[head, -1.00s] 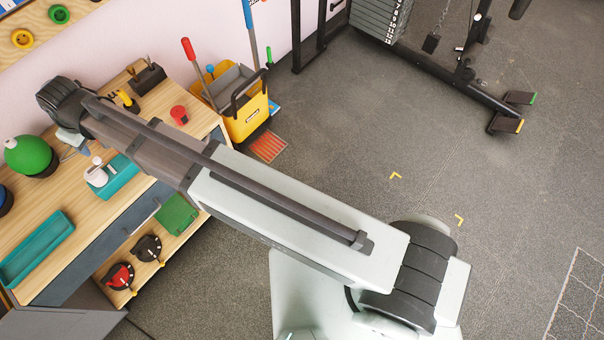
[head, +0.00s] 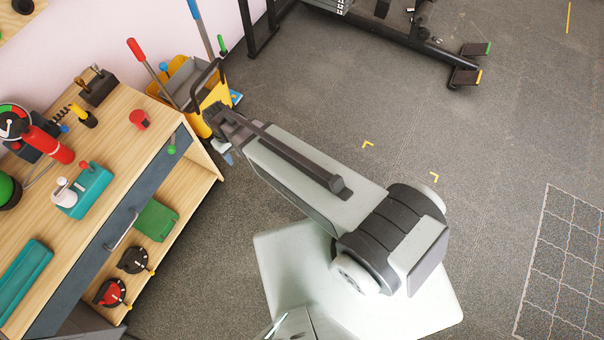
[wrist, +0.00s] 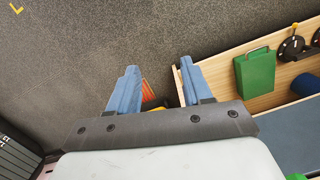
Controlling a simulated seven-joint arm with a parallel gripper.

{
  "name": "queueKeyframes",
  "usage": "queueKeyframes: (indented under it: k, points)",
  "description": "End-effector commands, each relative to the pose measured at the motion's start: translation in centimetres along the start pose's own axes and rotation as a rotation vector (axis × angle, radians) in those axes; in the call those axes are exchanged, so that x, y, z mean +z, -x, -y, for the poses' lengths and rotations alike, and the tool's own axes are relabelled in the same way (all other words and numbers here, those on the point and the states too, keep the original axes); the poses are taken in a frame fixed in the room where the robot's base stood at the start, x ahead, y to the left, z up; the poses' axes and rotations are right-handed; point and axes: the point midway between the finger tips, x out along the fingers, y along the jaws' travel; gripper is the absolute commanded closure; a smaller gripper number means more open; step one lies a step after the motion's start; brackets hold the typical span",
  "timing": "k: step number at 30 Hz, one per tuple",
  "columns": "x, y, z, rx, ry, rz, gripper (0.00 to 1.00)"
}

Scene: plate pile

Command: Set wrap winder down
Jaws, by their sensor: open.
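No thing in view can be named the wrap winder with certainty. A teal block (head: 92,190) with a white part and a red knob on it stands on the wooden bench top (head: 105,235) in the head view; it may be the winder. My gripper (wrist: 160,66) is open in the wrist view, with its two blue fingers apart and nothing between them. In the head view, my gripper (head: 228,156) is mostly hidden by the wrist and is beyond the bench's right end, near the yellow bucket.
A yellow bucket (head: 214,93) with tools stands past the bench end. The grey floor at right is mostly clear.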

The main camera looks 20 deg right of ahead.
Motion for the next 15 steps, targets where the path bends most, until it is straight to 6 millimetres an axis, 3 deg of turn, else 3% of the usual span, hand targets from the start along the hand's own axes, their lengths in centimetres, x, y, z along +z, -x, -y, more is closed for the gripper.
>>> queueKeyframes:
  k: [1,6,15]
  points:
    - [2.2,-1.5,-1.6,-0.005,-0.039,0.031,0.5]
    - [8.5,-5.8,-5.5,-0.025,-0.153,0.121,0.5]
    - [20.4,-11.7,-9.0,-0.079,-0.344,0.28,0.5]
